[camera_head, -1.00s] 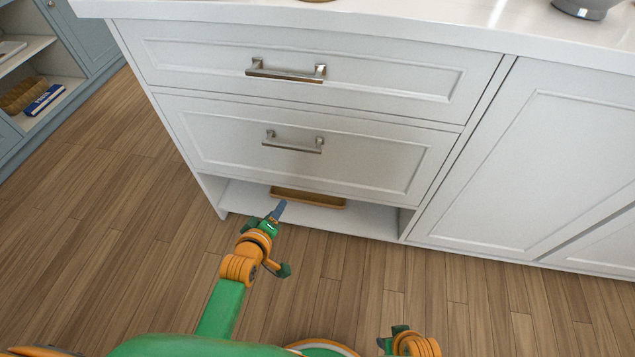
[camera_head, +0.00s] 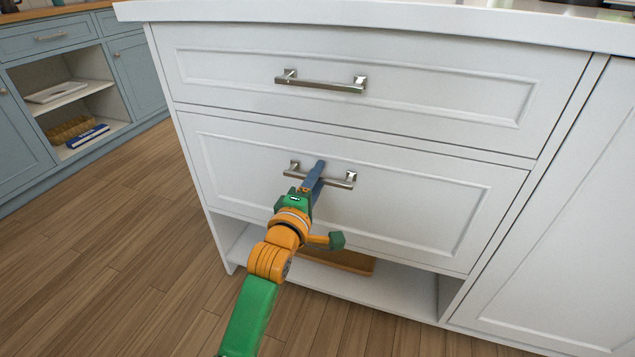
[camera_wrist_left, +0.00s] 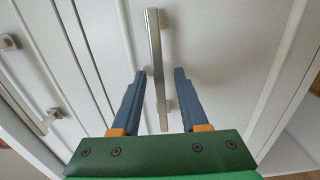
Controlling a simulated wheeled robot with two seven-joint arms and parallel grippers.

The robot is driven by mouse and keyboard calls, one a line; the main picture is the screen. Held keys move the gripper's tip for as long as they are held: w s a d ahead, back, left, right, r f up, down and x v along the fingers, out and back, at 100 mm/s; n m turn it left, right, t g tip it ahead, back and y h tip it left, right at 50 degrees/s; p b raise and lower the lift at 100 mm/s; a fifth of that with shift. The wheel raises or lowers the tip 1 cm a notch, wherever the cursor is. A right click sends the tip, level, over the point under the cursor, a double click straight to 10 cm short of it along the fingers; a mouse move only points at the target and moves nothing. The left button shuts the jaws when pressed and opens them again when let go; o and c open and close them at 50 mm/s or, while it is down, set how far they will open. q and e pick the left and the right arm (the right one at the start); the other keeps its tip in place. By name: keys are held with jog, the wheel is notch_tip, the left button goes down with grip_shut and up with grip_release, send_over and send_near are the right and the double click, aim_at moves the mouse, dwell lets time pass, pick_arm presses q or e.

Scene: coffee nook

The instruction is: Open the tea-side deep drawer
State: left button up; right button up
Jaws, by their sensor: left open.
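The deep drawer (camera_head: 420,205) is the lower, taller white front of the island, and it looks closed. Its metal bar handle (camera_head: 338,182) crosses the upper part of the front. My left gripper (camera_head: 318,178) is at the handle's middle, partly covering it. In the left wrist view the handle (camera_wrist_left: 155,60) runs between the two blue fingers of my left gripper (camera_wrist_left: 159,72), which are open, one on each side with gaps. Whether the fingertips touch the drawer front is hard to tell. My right gripper is out of view.
A shallower drawer with its own handle (camera_head: 322,84) is above, under the white countertop (camera_head: 400,22). Below is an open shelf (camera_head: 395,292) with a wooden tray (camera_head: 345,261). A blue-grey cabinet (camera_head: 70,80) stands left. Wooden floor (camera_head: 130,250) between is clear.

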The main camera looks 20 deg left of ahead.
pick_arm(q)
grip_shut()
dwell(1.4)
